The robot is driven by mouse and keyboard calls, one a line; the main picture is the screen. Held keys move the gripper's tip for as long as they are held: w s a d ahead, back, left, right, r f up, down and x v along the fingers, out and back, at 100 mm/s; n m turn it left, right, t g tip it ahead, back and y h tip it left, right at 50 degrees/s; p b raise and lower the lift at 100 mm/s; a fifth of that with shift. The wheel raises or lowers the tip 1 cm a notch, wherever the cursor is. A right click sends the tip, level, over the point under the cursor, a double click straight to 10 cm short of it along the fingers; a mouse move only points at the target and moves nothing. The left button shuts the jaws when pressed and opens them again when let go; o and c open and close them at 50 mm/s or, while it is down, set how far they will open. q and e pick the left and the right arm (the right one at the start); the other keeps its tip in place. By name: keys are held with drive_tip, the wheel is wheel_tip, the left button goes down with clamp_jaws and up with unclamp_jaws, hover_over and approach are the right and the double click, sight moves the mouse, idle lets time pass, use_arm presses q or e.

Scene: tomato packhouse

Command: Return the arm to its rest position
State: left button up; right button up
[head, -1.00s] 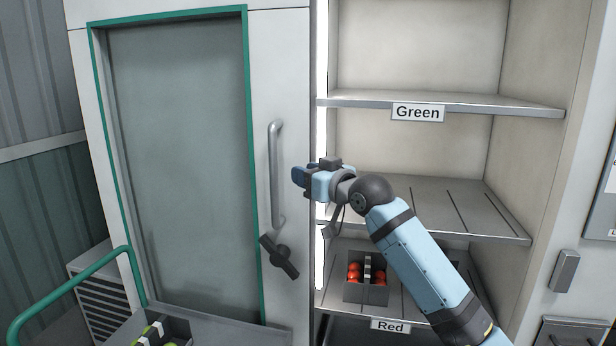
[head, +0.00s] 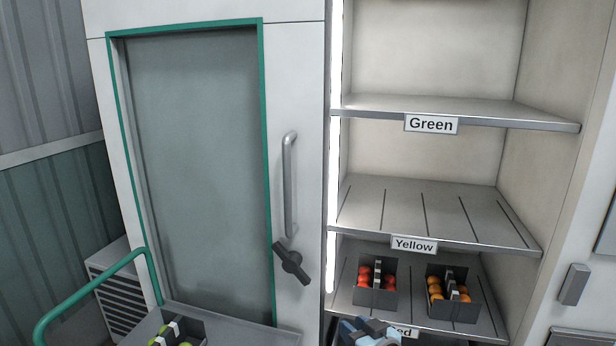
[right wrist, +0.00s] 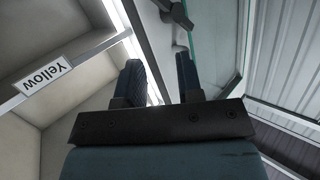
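My right gripper (head: 368,330) shows at the bottom edge of the head view, low in front of the Red shelf (head: 470,322), partly covering its label. In the right wrist view its two fingers (right wrist: 159,82) stand apart with nothing between them, so it is open and empty. The rest of the right arm is out of the head view. My left gripper is not in view.
The Red shelf holds a crate of red tomatoes (head: 376,283) and a crate of orange tomatoes (head: 452,294). The Yellow (head: 430,205) and Green (head: 490,108) shelves are empty. A cabinet door with handle (head: 289,185) stands left. A green-railed cart (head: 245,337) carries a crate of green tomatoes (head: 180,328).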

drive_tip(key=s+d+f+g+h+p, duration=0.1)
drive_tip(key=s+d+f, duration=0.2)
drive_tip(key=s, duration=0.7)
drive_tip(key=s+d+f+h+p, duration=0.2)
drive_tip(key=s+d+f, duration=0.1)
drive_tip(key=s+f, duration=0.4)
drive_tip(key=s+d+f+m+g+h+p, duration=0.1)
drive_tip(key=s+d+f, duration=0.2)
drive_tip(key=s, duration=1.1)
wheel_tip(320, 180, down, 2)
drive_tip(key=shift+d+f+g+p, duration=0.25)
drive_tip(key=shift+d+g+p, duration=0.05)
drive_tip(key=shift+p, duration=0.05)
